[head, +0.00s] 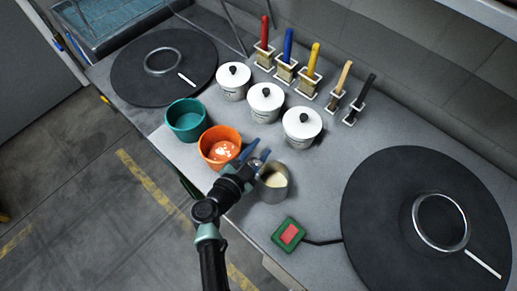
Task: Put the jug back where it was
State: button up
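The jug (275,191) is a small grey metal vessel with pale cream-coloured contents, in the middle of the head view. It looks roughly upright at the worktop; I cannot tell whether it touches the surface. My gripper (257,157) is close against the jug's left side, with its two bluish fingers showing a narrow gap. The jug's handle is not clearly visible, so I cannot tell whether the fingers hold it.
An orange pot (220,145) with white-flecked contents stands just left of my gripper, beside a teal pot (186,119). Several white lidded canisters (302,127) stand behind. A green box with a red button (289,234) lies in front. Black discs (375,220) flank the worktop.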

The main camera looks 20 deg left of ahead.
jog(key=v, duration=1.2)
jog(key=shift+p, duration=0.35)
jog(key=shift+d, duration=0.1)
jog(key=w+a+r+n+t+y, duration=0.1)
jog(key=w+r+n+t+y, duration=0.2)
jog(key=r, duration=1.2)
jog(key=w+r+t+y, duration=0.3)
jog(key=w+r+t, duration=0.1)
jog(key=r, duration=1.1)
jog(key=w+a+r+n+t+y, duration=0.15)
jog(key=w+r+t, duration=0.25)
jog(key=r, duration=1)
jog(key=s+d+r+n+y, duration=0.1)
jog(key=d+r+n+y, duration=0.2)
jog(key=r, duration=0.3)
jog(key=s+d+r+n+y, duration=0.2)
jog(key=r+n, duration=0.2)
jog(key=r, duration=0.2)
jog(key=s+d+r+m+t+h, duration=0.1)
jog(key=s+d+r+m+h, duration=0.3)
jog(key=d+r+h, duration=0.5)
jog(key=d+h, duration=0.1)
jog(key=d, duration=0.3)
jog(key=shift+s+d+r+t, duration=0.2)
jog(key=shift+s+t, duration=0.1)
